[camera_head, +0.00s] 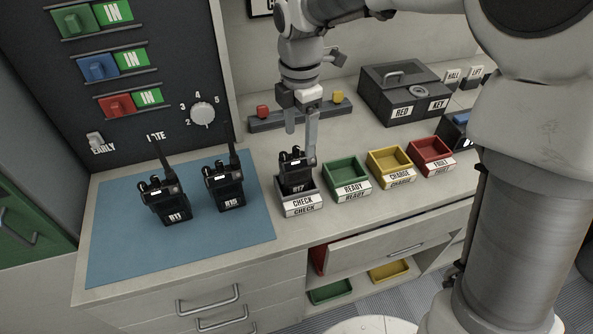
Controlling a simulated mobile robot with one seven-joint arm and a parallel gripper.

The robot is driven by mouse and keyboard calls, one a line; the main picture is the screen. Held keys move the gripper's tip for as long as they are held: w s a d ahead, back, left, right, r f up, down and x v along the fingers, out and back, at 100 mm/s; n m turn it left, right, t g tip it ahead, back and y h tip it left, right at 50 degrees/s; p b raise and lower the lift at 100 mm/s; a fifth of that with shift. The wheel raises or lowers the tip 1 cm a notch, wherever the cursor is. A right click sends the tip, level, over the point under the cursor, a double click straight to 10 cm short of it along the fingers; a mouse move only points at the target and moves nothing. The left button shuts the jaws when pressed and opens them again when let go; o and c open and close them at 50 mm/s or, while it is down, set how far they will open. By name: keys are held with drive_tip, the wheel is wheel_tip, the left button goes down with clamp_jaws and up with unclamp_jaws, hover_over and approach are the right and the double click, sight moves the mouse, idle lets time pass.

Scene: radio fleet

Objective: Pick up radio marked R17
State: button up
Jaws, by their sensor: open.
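The radio marked R17 (296,173) is black and stands upright in the grey tray labelled CHECK (300,204). My gripper (300,143) is open, with its two fingers pointing down at the top of R17. One finger appears at each side of the radio's top in the picture; I cannot tell whether they touch it. Two similar radios, R11 (168,203) and R15 (226,189), stand on the blue mat (122,246) to the left.
Green READY (347,192), yellow CHARGE (390,178) and red FAULT (432,166) trays stand right of CHECK. A black RED KEY box (399,101) stands behind them. A dark panel with switches (130,75) rises at the back left. A drawer below is partly open.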

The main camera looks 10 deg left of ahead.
sight(298, 148)
drive_tip(key=shift+s+a+f, duration=0.1)
drive_tip(key=shift+f, duration=3)
clamp_jaws()
drive_tip(key=shift+r, duration=0.15)
